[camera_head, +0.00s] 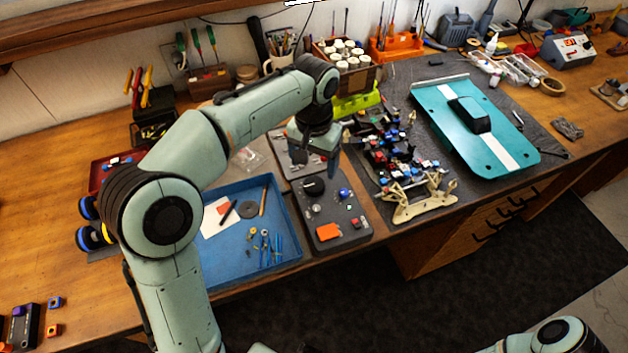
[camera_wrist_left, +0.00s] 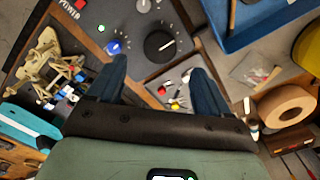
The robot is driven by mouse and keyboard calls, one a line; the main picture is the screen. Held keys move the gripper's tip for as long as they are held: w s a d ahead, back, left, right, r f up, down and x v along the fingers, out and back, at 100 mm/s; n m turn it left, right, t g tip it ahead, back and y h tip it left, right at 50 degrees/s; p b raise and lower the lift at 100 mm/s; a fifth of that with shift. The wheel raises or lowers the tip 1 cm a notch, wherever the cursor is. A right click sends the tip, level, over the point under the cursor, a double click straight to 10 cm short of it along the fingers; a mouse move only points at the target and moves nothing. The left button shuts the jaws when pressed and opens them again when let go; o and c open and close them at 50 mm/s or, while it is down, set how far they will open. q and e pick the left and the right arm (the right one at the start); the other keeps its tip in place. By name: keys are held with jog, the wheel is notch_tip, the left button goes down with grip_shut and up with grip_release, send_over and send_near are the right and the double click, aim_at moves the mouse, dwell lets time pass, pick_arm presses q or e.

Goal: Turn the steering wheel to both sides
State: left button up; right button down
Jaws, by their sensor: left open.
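A round black knob (camera_head: 314,187) sits on a dark control panel (camera_head: 345,229) in the middle of the bench; it is the likeliest steering wheel. The wrist view shows the same knob (camera_wrist_left: 159,45), with a ring of marks around it. My left gripper (camera_head: 325,168) hangs over the back end of the panel, just behind the knob. In the wrist view my left gripper (camera_wrist_left: 157,73) is open and empty, and the knob lies beyond the gap between its fingers, apart from them. My right gripper is out of view.
The panel also has a blue knob (camera_head: 344,193) and an orange part (camera_head: 327,231). A blue tray (camera_head: 285,252) lies left. An open car chassis (camera_head: 412,200) and a teal body shell (camera_head: 513,152) lie right on a dark mat. Bottles and tools line the back.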

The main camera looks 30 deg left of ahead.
aim_at(314, 184)
pick_arm(q)
notch_tip(314, 184, down, 7)
jog(key=shift+f+b, duration=0.2)
jog(key=shift+b, duration=0.25)
jog(key=shift+w, duration=0.1)
jog(key=c, duration=1)
